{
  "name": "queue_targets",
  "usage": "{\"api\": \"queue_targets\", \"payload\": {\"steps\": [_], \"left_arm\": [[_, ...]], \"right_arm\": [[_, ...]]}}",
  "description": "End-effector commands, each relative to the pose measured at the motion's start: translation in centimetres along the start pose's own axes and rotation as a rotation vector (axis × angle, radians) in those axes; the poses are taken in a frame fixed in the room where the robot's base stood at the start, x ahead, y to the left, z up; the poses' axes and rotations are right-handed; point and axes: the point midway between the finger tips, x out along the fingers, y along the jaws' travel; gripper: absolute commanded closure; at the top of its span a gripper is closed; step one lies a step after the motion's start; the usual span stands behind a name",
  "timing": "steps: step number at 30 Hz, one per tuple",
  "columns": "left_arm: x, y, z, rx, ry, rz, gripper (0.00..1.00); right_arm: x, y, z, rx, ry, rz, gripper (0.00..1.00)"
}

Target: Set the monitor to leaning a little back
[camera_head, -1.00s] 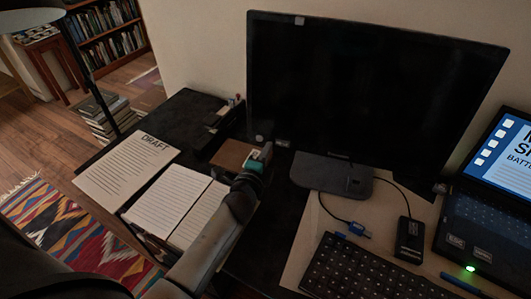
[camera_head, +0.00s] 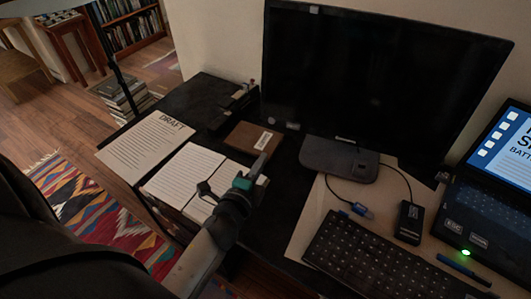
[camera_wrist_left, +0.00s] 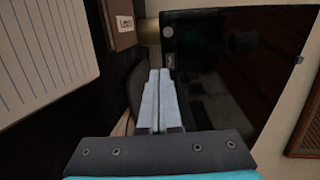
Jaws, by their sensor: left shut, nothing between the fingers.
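The monitor (camera_head: 385,85) is a wide black screen, dark, standing on its stand base (camera_head: 340,158) at the back of the desk. It looks close to upright; I cannot tell its exact tilt. It also shows in the left wrist view (camera_wrist_left: 225,70), turned sideways. My left gripper (camera_head: 262,162) is in front of and below the monitor's lower left corner, near a brown book. Its pale fingers (camera_wrist_left: 158,75) are shut together with nothing between them, and appear apart from the screen. My right gripper is not in view.
A brown book (camera_head: 251,138), an open notebook (camera_head: 183,172) and a draft page (camera_head: 146,146) lie left of the monitor. A keyboard (camera_head: 365,255), a small black box (camera_head: 410,220) with a cable and a laptop (camera_head: 490,215) are to the right.

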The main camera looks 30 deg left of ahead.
Motion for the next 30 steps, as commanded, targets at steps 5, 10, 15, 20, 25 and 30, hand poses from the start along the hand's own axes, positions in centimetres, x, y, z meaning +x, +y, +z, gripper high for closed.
{"api": "queue_targets", "payload": {"steps": [5, 10, 15, 20, 25, 30], "left_arm": [[-0.5, 0.0, 0.0, 0.0, -0.001, 0.0, 1.0], [-0.5, -0.7, -0.1, 0.0, -0.002, -0.003, 1.0], [-0.4, -5.2, -0.7, -0.001, -0.011, -0.019, 1.0], [-0.5, -11.4, -1.7, -0.003, -0.023, -0.036, 1.0], [-0.7, -17.6, -2.9, -0.004, -0.03, -0.045, 1.0], [-1.0, -23.6, -4.2, -0.006, -0.027, -0.048, 1.0]], "right_arm": [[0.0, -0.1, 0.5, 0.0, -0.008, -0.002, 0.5], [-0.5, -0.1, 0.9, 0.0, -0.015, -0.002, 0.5], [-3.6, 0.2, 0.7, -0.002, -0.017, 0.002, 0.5], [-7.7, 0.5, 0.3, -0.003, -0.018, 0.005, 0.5], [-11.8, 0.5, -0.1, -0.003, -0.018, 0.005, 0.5], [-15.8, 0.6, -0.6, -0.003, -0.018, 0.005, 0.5]]}}
